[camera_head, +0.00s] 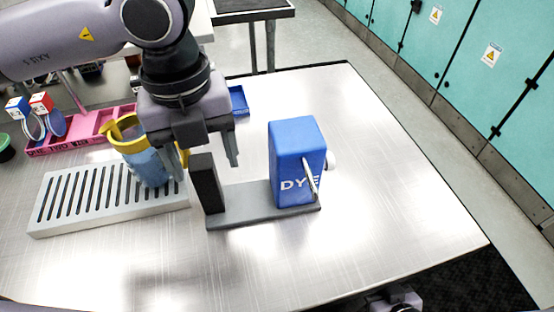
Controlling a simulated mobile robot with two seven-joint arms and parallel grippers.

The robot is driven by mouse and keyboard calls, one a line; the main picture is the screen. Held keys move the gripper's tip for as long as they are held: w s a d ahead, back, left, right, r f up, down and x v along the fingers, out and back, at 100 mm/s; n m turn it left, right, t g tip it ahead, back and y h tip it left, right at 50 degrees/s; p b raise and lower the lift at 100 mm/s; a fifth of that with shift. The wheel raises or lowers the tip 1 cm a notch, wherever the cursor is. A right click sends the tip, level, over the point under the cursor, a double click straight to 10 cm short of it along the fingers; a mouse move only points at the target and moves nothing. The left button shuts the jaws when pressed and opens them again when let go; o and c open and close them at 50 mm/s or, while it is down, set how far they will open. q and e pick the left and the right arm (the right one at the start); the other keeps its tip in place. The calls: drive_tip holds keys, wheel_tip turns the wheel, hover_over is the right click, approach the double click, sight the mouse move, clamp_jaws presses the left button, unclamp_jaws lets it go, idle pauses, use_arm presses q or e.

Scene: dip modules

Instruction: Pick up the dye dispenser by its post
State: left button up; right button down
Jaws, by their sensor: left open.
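The dye dispenser (298,150) is a blue box marked DYE, standing on a flat grey base with a thin light lever on its front. A black upright post (207,185) rises from the left end of that base. My left gripper (208,160) points down just above and around the post's top in the picture. Its fingers are open, one to each side of the post, with gaps visible. I cannot tell how far down past the post's top the fingers reach.
A slotted grey drip tray (60,226) lies left of the post. A blue jug with a yellow rim (148,165) stands at its back, close to the left finger. A pink tray (88,124) and a small blue tray (240,101) are behind. The table's right side is clear.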

use_arm(q)
drive_tip(key=shift+w+a+r, duration=0.1)
drive_tip(key=shift+w+a, duration=0.15)
drive_tip(key=shift+a, duration=0.05)
drive_tip(key=shift+s+f+b, duration=0.1)
drive_tip(key=shift+f+b, duration=0.3)
drive_tip(key=shift+f, duration=0.55)
wheel_tip(320, 180, down, 5)
drive_tip(key=shift+d+f+b, duration=0.1)
drive_tip(key=shift+f+b, duration=0.05)
drive_tip(key=shift+b, duration=0.6)
drive_tip(key=shift+c, duration=0.3)
drive_tip(key=c, duration=1)
clamp_jaws()
